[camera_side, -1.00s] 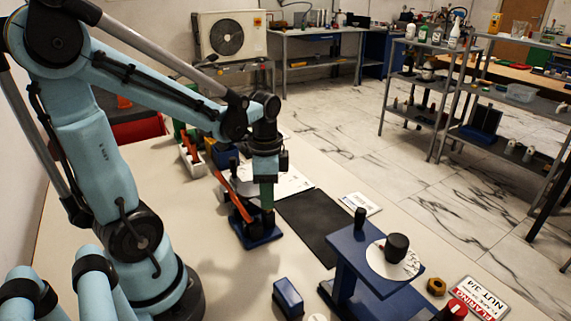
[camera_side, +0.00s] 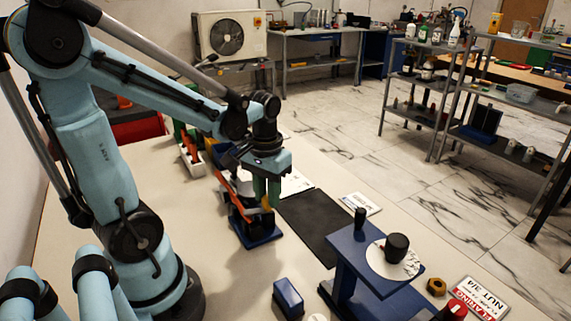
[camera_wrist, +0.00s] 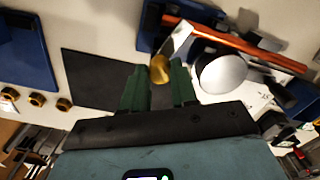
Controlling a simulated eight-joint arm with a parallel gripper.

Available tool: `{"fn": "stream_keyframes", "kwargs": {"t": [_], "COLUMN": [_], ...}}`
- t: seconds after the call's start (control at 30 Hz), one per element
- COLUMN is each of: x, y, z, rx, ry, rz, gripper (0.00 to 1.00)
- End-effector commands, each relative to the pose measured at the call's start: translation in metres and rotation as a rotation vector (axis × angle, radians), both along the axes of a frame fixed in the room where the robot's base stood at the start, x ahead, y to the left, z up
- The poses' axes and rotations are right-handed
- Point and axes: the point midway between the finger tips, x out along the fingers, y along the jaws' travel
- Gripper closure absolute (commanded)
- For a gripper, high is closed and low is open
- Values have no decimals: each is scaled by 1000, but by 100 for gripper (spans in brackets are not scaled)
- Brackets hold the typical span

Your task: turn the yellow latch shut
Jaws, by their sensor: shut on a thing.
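The yellow latch (camera_wrist: 160,68) shows in the wrist view as a yellow end on a pale, flat lever, held between the tips of my green-fingered gripper (camera_wrist: 158,82). In the side view my gripper (camera_side: 267,198) is low over a dark blue fixture (camera_side: 262,238) and hides much of it. The fixture's blue base also shows at the top of the wrist view (camera_wrist: 153,13). A copper-orange bar (camera_wrist: 240,44) crosses the fixture beside the lever, near a round silvery-white part (camera_wrist: 222,73). The latch's inner pivot is hard to make out.
A black mat (camera_side: 318,226) lies right of the fixture. A blue stand with a white dial (camera_side: 378,262), a small blue block (camera_side: 288,297) and a brass nut (camera_side: 436,286) are nearer the front. Boxes and a white tray (camera_side: 192,162) stand behind. The table's left-front middle is clear.

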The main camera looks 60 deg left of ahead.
Motion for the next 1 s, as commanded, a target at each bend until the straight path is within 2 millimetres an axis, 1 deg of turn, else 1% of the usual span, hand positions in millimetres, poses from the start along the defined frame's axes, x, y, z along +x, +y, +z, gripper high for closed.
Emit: {"fn": "stream_keyframes", "kwargs": {"t": [0.2,0.43,0.63,1.0], "x": [0,0,0,0], "y": [0,0,0,0], "z": [0,-1,-1,-1], "rx": [0,0,0,0], "ry": [-1,-1,-1,0], "rz": [167,286,338,354], "gripper": [100,100,100,100]}}
